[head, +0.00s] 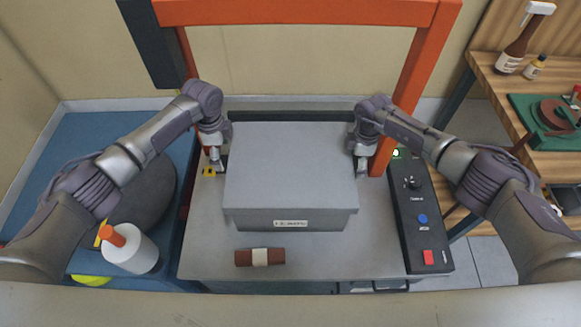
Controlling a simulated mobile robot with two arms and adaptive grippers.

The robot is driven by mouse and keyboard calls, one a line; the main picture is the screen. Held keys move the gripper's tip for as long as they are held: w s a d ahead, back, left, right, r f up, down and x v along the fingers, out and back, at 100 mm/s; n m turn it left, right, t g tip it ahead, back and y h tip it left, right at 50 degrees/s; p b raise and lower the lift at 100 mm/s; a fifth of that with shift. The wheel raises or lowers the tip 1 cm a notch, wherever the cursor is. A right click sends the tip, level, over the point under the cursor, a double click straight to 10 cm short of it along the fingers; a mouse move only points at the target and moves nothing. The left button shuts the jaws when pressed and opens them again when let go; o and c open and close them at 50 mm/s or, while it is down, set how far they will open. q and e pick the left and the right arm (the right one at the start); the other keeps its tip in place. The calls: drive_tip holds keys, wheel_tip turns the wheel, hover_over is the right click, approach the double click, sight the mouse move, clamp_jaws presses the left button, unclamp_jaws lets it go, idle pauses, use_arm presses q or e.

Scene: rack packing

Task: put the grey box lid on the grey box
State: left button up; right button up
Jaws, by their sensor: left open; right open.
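The grey box (300,224) stands on a grey work surface in the middle of the head view, with a small label on its front. The grey box lid (290,165) lies over the top of the box and covers it; its front edge overhangs the box front slightly. My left gripper (217,166) is open beside the left edge of the lid. My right gripper (361,170) is open beside the right edge of the lid. Whether the fingers touch the lid is too small to tell. The inside of the box is hidden.
A brown roll with a pale band (260,257) lies in front of the box. A black control panel (420,215) with buttons is at the right. An orange frame (300,12) rises behind. A white bottle (130,248) stands at left; a wooden shelf (500,95) is at right.

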drive_tip(key=shift+r, duration=0.3)
use_arm(q)
wheel_tip(320, 180, up, 7)
use_arm(e)
wheel_tip(320, 180, up, 11)
drive_tip(key=shift+r, duration=0.2)
use_arm(q)
drive_tip(key=shift+s+f, duration=0.1)
use_arm(e)
drive_tip(key=shift+s+f, duration=0.1)
idle(0.9)
